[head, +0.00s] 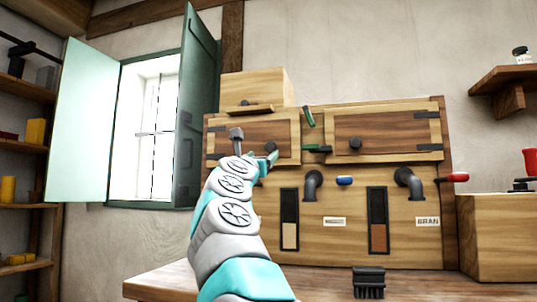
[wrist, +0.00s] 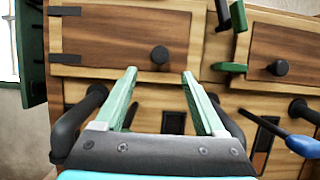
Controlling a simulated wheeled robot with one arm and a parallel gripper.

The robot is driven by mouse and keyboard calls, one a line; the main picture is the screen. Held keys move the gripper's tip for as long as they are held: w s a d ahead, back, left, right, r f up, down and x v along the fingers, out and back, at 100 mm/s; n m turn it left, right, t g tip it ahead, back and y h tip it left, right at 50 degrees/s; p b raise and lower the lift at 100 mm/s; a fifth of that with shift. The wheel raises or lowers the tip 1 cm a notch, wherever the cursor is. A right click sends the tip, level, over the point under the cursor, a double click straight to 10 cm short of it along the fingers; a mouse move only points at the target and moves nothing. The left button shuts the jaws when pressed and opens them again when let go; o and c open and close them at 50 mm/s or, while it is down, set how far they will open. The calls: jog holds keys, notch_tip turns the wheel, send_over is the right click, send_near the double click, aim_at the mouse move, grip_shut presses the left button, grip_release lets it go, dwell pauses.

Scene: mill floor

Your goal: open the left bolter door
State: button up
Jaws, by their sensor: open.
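The left bolter door (head: 230,136) is a brown wood panel in a pale frame, flush and closed, with dark hinges on its left side. It also shows in the wrist view (wrist: 110,38). Its dark round knob (wrist: 160,55) is near its lower right. My gripper (wrist: 160,74) is open and empty; its green fingers point at the door, with the knob between and just beyond their tips in the picture. Contact cannot be told. Between the two doors are a near-upright green latch (head: 308,116) and a level green latch (head: 318,149).
The right bolter door (head: 385,134) is closed. A black brush (head: 368,281) lies on the table (head: 160,284). A green shutter (head: 198,105) stands open at the left.

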aim_at(270, 148)
jog(key=p+x, duration=0.2)
jog(key=x, duration=0.1)
jog(key=p+x, duration=0.3)
jog(key=shift+d+r+p, duration=0.1)
jog(key=shift+r+p, duration=0.2)
jog(key=shift+r, duration=0.1)
jog(key=shift+w+d+p, duration=0.15)
jog(key=shift+w+p, duration=0.25)
jog(key=shift+w, duration=0.25)
grip_shut()
dwell(0.6)
